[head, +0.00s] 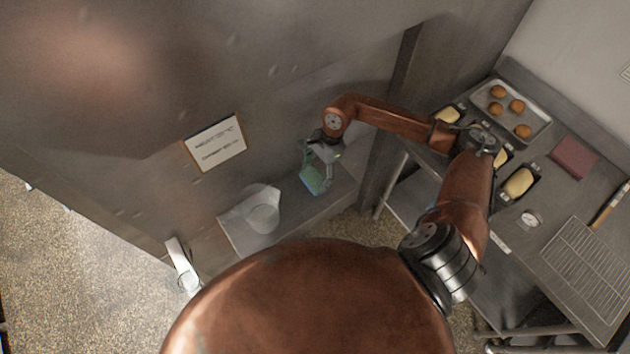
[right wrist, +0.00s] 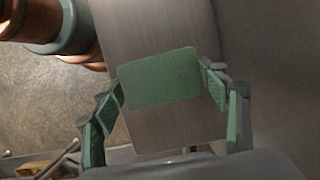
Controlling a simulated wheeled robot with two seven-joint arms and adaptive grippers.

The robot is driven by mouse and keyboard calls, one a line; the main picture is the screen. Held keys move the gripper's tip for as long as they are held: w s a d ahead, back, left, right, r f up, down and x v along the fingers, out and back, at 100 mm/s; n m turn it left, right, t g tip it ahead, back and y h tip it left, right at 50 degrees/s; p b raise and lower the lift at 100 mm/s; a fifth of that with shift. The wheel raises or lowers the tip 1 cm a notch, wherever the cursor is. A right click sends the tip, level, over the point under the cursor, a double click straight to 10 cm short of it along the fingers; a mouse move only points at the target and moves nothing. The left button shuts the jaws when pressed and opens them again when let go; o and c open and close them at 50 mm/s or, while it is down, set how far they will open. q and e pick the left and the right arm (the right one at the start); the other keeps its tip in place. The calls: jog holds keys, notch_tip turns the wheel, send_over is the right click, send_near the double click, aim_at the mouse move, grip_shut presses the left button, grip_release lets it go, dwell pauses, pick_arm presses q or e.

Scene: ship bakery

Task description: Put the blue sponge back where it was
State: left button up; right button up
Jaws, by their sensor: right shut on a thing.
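The sponge (head: 313,181) looks blue-green in the head view and green in the right wrist view (right wrist: 160,79). My right gripper (head: 317,166) is shut on it, with a fingertip at each of two opposite edges in the right wrist view (right wrist: 162,92). The sponge is over the right part of a narrow metal shelf (head: 285,222) along the wall. I cannot tell whether it touches the shelf. My left gripper is not in view.
A clear container (head: 264,218) stands on the shelf, left of the sponge. A framed sign (head: 215,143) hangs on the wall above. On the right, a metal table holds a tray of buns (head: 535,122), loaf tins (head: 518,184), a dark red block (head: 574,157) and a wire rack (head: 585,265).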

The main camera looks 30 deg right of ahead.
aim_at(315, 182)
jog(key=shift+s+f+p, duration=0.1)
jog(key=shift+f+p, duration=0.3)
jog(key=shift+f, duration=1.65)
jog(key=o, duration=1.2)
jog(key=b+v, duration=0.3)
jog(key=v, duration=0.9)
